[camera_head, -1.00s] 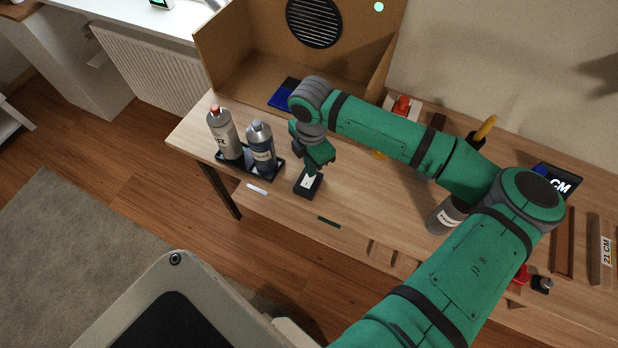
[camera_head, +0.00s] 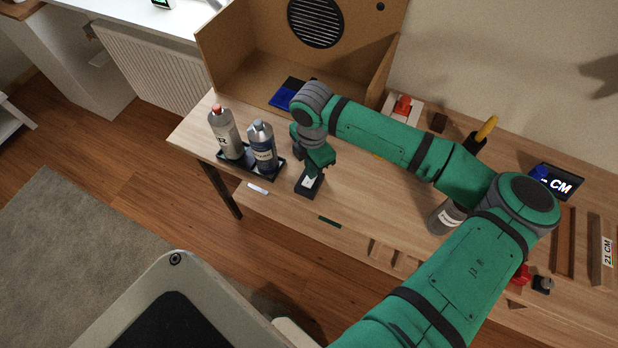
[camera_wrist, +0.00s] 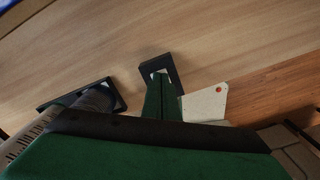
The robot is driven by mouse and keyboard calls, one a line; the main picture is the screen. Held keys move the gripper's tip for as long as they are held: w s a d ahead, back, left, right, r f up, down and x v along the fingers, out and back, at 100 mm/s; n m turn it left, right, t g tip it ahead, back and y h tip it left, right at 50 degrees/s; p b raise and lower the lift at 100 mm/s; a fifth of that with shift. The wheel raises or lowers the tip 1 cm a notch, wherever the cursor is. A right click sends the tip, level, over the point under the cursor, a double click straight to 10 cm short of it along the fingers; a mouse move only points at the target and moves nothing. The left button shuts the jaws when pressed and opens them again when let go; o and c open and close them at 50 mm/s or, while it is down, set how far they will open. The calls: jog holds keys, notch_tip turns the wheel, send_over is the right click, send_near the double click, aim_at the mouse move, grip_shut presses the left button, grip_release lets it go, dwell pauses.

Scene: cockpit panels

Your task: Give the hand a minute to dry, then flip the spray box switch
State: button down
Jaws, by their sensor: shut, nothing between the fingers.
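The spray box (camera_head: 240,50) is an open brown box with a round black vent (camera_head: 315,22) at the back of the table. A small dark indicator (camera_head: 381,7) sits on its back wall, unlit. A small black switch box (camera_head: 309,190) with a white top stands near the table's front edge; it also shows in the wrist view (camera_wrist: 172,68). My gripper (camera_head: 314,171) is shut and empty, its fingertips down at the switch box. I cannot tell whether they touch it, and they hide part of its top. I cannot pick out the hand for certain.
Left of my gripper, two bottles (camera_head: 224,135) (camera_head: 262,150) stand in a black tray (camera_head: 278,172). A blue piece (camera_head: 283,93) lies in the spray box. A white strip (camera_head: 258,188) lies near the front edge. A grey can (camera_head: 443,217) stands right, beside my arm.

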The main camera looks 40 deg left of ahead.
jog(key=shift+w+r, duration=0.1)
jog(key=shift+r, duration=1.9)
jog(key=shift+d+r, duration=0.1)
jog(key=shift+r, duration=1.4)
